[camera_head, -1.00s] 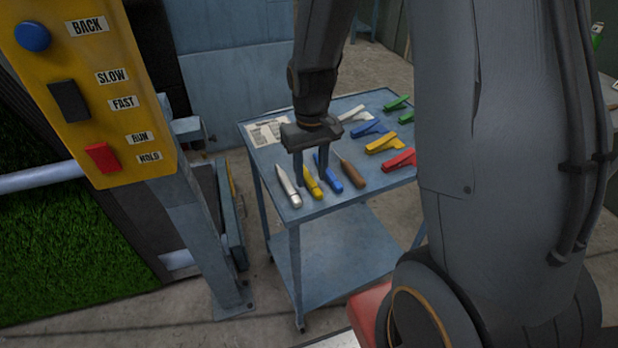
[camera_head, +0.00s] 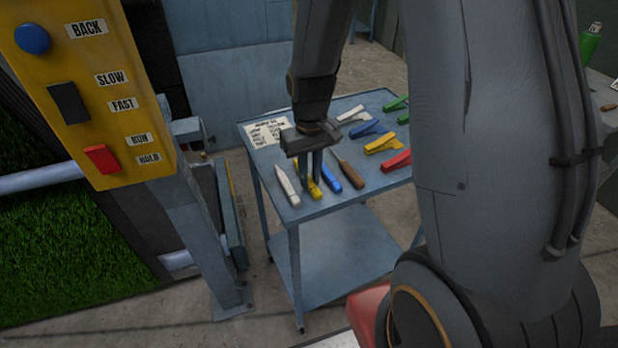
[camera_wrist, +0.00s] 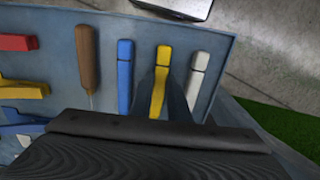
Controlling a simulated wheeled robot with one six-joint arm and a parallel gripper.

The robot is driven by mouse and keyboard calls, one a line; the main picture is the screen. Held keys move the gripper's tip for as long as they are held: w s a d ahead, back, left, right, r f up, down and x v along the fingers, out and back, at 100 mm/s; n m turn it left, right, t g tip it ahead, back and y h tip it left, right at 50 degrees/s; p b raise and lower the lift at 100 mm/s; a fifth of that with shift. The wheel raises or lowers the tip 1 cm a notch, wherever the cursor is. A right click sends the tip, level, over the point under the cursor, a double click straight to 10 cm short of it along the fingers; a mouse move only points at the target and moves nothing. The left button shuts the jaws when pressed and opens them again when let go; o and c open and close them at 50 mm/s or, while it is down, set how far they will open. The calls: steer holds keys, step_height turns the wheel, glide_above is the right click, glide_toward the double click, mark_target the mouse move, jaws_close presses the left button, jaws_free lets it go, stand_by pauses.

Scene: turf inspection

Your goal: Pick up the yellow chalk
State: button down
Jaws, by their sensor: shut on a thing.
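The yellow chalk (camera_head: 315,190) lies on the blue cart top (camera_head: 338,204), between the white chalk (camera_head: 286,186) and the blue chalk (camera_head: 331,179). My gripper (camera_head: 310,184) points down over it, with its fingers on either side. In the wrist view the yellow chalk (camera_wrist: 160,80) runs up between the two fingertips (camera_wrist: 160,98), and its lower part is held there. The jaws are shut on it. It appears to be still at the cart top; I cannot tell any lift.
A brown-handled tool (camera_head: 349,171) lies right of the blue chalk. Red (camera_head: 396,161), yellow (camera_head: 382,143) and other coloured clips lie farther right. A printed sheet (camera_head: 265,131) lies at the back left. A yellow control panel (camera_head: 120,121) stands left of the cart.

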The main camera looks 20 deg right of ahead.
mark_target(310, 181)
step_height(310, 181, up, 10)
steer(key=b, duration=0.2)
stand_by(0.3)
steer(key=shift+s, duration=0.1)
